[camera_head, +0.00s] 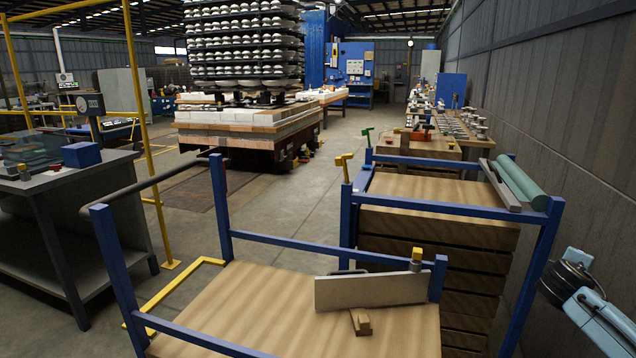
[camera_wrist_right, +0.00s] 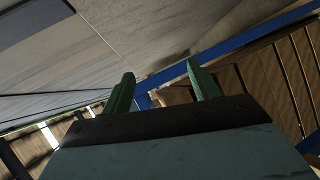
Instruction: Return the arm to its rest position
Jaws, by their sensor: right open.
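My right arm (camera_head: 595,305), pale blue with a dark joint, comes in at the lower right edge of the head view. It is beside the blue-framed rack and near the grey wall. Its gripper cannot be made out in the head view. In the right wrist view my right gripper (camera_wrist_right: 160,70) has two green fingers spread apart with nothing between them. Beyond the fingers are a blue frame bar (camera_wrist_right: 240,45) and brown slatted boards (camera_wrist_right: 275,80). My left arm and gripper are not in view.
A blue-framed cart (camera_head: 290,310) with a wooden deck bears a grey plate (camera_head: 370,290) and a small wooden block (camera_head: 360,322). The rack (camera_head: 440,205) holds stacked boards. A teal cylinder (camera_head: 522,185) lies across its right side. A grey wall (camera_head: 570,130) runs along the right.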

